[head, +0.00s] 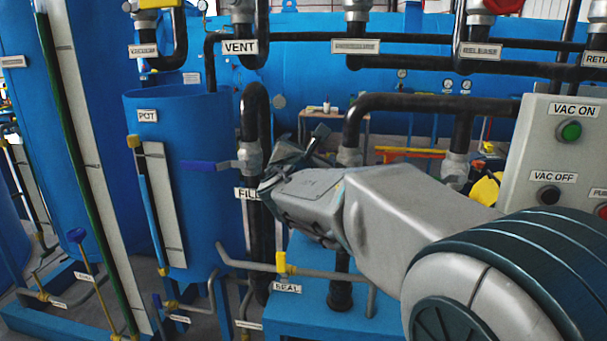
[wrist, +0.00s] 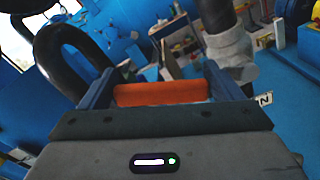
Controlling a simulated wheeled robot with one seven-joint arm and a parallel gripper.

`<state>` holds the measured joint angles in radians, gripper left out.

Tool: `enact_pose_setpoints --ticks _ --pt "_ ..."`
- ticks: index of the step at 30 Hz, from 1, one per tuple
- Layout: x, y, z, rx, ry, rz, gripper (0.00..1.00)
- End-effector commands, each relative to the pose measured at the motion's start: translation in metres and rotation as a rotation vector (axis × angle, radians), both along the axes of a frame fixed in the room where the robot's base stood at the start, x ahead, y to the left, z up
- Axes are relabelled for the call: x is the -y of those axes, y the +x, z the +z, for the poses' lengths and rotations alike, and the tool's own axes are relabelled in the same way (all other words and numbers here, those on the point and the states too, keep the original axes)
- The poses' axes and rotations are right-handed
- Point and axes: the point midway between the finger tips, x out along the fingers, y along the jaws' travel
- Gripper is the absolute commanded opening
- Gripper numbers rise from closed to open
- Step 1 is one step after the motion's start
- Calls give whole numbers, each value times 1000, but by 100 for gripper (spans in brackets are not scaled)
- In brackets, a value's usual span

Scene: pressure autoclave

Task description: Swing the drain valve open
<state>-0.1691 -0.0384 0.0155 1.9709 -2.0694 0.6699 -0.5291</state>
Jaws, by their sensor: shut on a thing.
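In the wrist view an orange lever handle (wrist: 161,94) lies crosswise between the two fingers of my gripper (wrist: 160,88). The fingers are shut on it, one at each end. A grey valve body (wrist: 231,50) on a dark pipe stands just right of the handle. A white label (wrist: 263,98) beside it is mostly cut off, with only an "N" readable, so I cannot confirm which valve it names. In the head view my gripper (head: 287,160) is right of the blue pot and hides the handle there.
A blue-handled lever (head: 205,165) sticks out left of my gripper, near the FILL label (head: 246,194). A yellow-handled valve (head: 282,264) with a SEAL label (head: 288,288) sits below. Black pipes (head: 435,102) run close above. A grey control panel (head: 560,160) stands right.

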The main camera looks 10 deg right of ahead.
Motion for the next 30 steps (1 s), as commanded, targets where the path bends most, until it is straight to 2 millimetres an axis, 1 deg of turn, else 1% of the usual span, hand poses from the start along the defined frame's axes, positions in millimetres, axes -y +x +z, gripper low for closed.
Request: enact_pose_setpoints --ticks 1,15,24,30 --pt "2 -2 0 24 46 1 45" --pt "33 -14 31 193 458 2 45" --pt "58 -25 43 300 718 2 45" --pt "72 -31 47 360 865 2 45"
